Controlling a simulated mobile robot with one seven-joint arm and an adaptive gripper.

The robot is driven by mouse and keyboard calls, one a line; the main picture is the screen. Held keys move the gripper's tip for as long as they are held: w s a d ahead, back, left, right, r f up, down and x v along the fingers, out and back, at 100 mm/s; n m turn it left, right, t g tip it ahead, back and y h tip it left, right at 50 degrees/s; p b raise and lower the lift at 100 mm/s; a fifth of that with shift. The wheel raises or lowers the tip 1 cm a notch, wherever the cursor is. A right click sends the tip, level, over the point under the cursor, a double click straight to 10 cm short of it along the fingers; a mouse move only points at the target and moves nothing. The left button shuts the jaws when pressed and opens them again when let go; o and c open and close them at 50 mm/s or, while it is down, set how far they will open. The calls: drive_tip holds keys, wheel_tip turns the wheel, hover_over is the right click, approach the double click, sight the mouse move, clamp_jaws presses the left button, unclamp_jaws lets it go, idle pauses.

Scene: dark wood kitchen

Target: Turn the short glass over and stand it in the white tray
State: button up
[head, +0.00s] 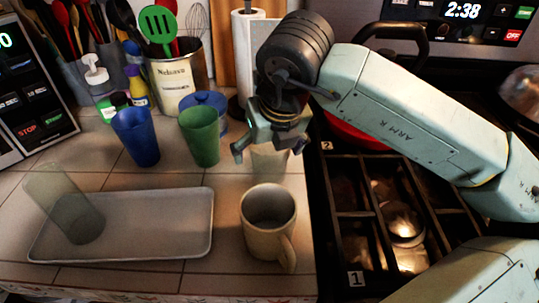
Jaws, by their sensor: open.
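The short glass (269,163) is a clear, faintly tinted tumbler on the tiled counter, behind the beige mug. My gripper (268,149) is above it with fingers spread, one to each side of its upper part. Whether a finger touches the glass I cannot tell. The gripper hides part of the glass's top, so I cannot tell which way up it stands. The white tray (150,247) lies at the front left of the counter. A taller clear glass (63,200) stands in the tray's left end; the rest of the tray is bare.
A beige mug (266,222) stands between the tray and the dark hob (345,215). A green cup (201,138) and a blue cup (136,137) stand behind the tray. A steel utensil crock (181,78) and a paper towel roll (246,50) are at the back.

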drive_tip(key=shift+w+f, duration=0.25)
drive_tip(key=shift+f, duration=0.4)
drive_tip(key=shift+c, duration=0.4)
drive_tip(key=c, duration=1.3)
